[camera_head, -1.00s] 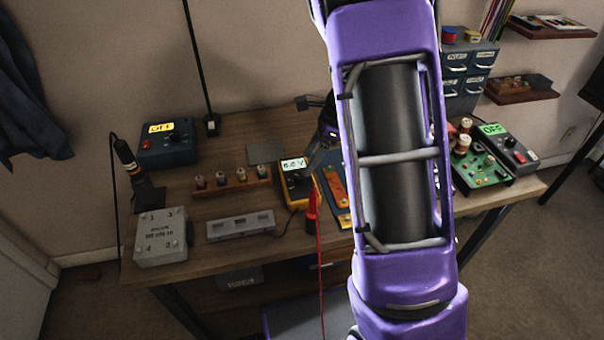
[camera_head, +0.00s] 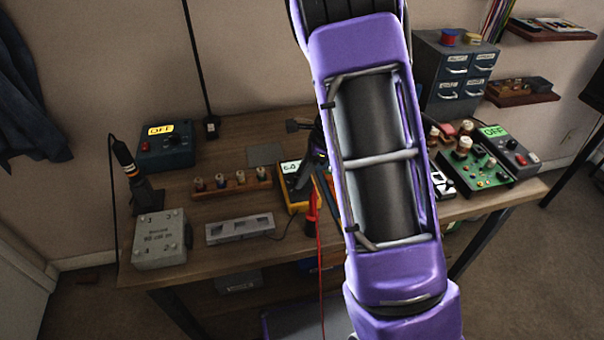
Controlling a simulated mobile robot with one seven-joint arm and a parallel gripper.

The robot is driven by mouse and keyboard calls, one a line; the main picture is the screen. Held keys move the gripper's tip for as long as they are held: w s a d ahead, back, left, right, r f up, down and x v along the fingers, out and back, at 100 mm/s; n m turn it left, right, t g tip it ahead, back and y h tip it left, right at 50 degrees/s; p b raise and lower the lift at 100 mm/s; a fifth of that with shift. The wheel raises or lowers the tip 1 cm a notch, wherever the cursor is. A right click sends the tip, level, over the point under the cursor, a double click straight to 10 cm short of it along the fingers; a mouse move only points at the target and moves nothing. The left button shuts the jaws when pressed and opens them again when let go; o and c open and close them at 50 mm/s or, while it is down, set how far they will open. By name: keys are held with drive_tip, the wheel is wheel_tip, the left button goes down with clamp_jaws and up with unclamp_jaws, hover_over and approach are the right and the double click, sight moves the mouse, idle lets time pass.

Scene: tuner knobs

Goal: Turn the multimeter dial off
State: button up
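The multimeter (camera_head: 288,181) is a yellow-edged box with a small pale display, lying on the wooden bench left of my purple arm. Only part of its display and its left and lower edges show. Its dial is hidden behind my gripper. My gripper (camera_head: 318,178) is dark and reaches down over the multimeter's right side, close to it. I cannot tell whether it touches the dial, and its fingers are too small and covered to read.
A red probe (camera_head: 312,212) with a red lead stands just below the multimeter. A wooden rack (camera_head: 231,187) of small knobs, a grey strip (camera_head: 240,228) and a grey box (camera_head: 161,238) lie to the left. A green circuit board (camera_head: 478,168) is at right.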

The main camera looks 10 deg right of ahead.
clamp_jaws()
drive_tip(key=shift+d+n, duration=0.1)
drive_tip(key=shift+n, duration=0.4)
drive_tip(key=n+g, duration=0.1)
drive_tip(key=n, duration=0.1)
drive_tip(key=n+g+p, duration=0.1)
drive_tip(key=n, duration=0.2)
drive_tip(key=shift+w+n+g+p, duration=0.2)
drive_tip(key=shift+n+g+p, duration=0.1)
drive_tip(key=n+g, duration=0.1)
drive_tip(key=n, duration=0.1)
drive_tip(key=n+h+p, duration=0.1)
drive_tip(key=n, duration=0.2)
drive_tip(key=shift+w+g, duration=0.1)
drive_tip(key=shift+g, duration=0.3)
drive_tip(key=shift+n, duration=0.3)
drive_tip(key=o, duration=0.8)
unclamp_jaws()
drive_tip(key=shift+o, duration=0.2)
